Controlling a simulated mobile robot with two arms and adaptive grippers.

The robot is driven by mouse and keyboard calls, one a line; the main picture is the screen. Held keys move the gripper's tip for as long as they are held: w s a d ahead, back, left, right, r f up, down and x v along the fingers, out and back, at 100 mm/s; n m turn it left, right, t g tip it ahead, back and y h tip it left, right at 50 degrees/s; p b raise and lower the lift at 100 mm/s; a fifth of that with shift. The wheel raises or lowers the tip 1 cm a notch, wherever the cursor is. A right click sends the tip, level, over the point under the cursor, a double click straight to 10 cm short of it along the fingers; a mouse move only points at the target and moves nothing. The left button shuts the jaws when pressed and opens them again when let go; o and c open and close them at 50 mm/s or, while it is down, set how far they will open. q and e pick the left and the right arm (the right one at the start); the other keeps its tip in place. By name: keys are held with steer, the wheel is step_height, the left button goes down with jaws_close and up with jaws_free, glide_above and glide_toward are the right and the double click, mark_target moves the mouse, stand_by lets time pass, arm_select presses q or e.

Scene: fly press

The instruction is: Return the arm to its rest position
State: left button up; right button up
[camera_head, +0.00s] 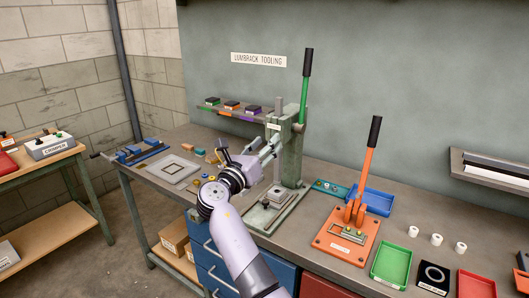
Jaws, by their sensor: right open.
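My right arm (233,225) comes up from the bottom middle of the head view, over the blue drawers and the bench front. My right gripper (272,148) is open, with its fingers pointing right toward the green fly press (298,152). It appears close to the left of the press column. Whether it touches the press cannot be told. The press lever (305,90) stands upright with a black grip on top. The press base (276,212) holds a pale block (278,196). My left gripper is not in view.
An orange lever tool (358,210) stands to the right, near blue (374,201), green (391,265) and red trays (476,285). A shelf (222,109) with coloured blocks hangs behind. Small brass parts and a framed plate (173,169) lie on the bench at left.

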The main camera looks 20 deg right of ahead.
steer(key=shift+s+a+r, duration=0.1)
steer(key=shift+s+a, duration=0.05)
steer(key=shift+s, duration=0.05)
stand_by(0.3)
